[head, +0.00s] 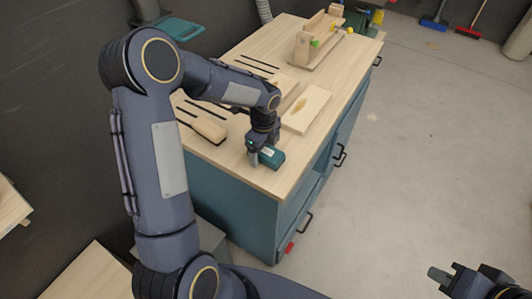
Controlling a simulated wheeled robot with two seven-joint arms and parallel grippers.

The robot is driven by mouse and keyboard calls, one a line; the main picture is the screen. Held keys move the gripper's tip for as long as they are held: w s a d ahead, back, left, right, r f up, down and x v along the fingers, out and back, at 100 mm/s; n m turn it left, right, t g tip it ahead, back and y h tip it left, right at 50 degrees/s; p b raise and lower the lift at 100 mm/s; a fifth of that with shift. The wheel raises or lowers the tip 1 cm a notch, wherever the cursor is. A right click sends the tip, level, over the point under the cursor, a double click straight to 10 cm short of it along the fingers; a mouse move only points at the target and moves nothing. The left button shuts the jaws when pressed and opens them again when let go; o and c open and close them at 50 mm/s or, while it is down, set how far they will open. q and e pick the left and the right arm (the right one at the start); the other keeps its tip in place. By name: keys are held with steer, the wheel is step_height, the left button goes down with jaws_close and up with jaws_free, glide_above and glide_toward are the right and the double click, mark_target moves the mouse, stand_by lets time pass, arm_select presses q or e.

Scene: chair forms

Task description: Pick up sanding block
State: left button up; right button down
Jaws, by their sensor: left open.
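A teal block (274,157), which looks like the sanding block, lies on the near end of the wooden bench top (235,165). My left gripper (259,157) points down at it from above. The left gripper is open, with its fingers at the block's left part. The fingers and wrist hide part of the block, and I cannot tell whether they touch it. My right gripper (440,276) is at the bottom right, over the floor and away from the bench. I cannot tell whether its fingers are apart.
A rounded wooden piece (208,131) lies left of my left gripper. A flat wooden board (306,108) lies behind it. A wooden jig (318,45) stands at the far end. Drawer handles (340,153) stick out from the bench's right side. The floor (430,130) to the right is clear.

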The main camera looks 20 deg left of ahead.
arm_select(q)
steer(key=c, duration=1.1)
steer(key=shift+r, duration=0.1)
steer(key=shift+r, duration=0.5)
steer(key=s+d+r, duration=0.1)
steer(key=r, duration=0.1)
steer(key=s+d+r+b, duration=0.1)
steer(key=r, duration=0.2)
steer(key=s+d+r, duration=0.1)
steer(key=r, duration=0.1)
steer(key=shift+s+d+r, duration=0.1)
steer(key=shift+d+r, duration=0.1)
steer(key=s+d+r+b, duration=0.2)
steer(key=s+d+r, duration=0.2)
steer(key=s+d, duration=0.2)
steer(key=shift+s+d+r, duration=0.25)
steer(key=shift+s+d, duration=0.05)
steer(key=shift+s, duration=0.1)
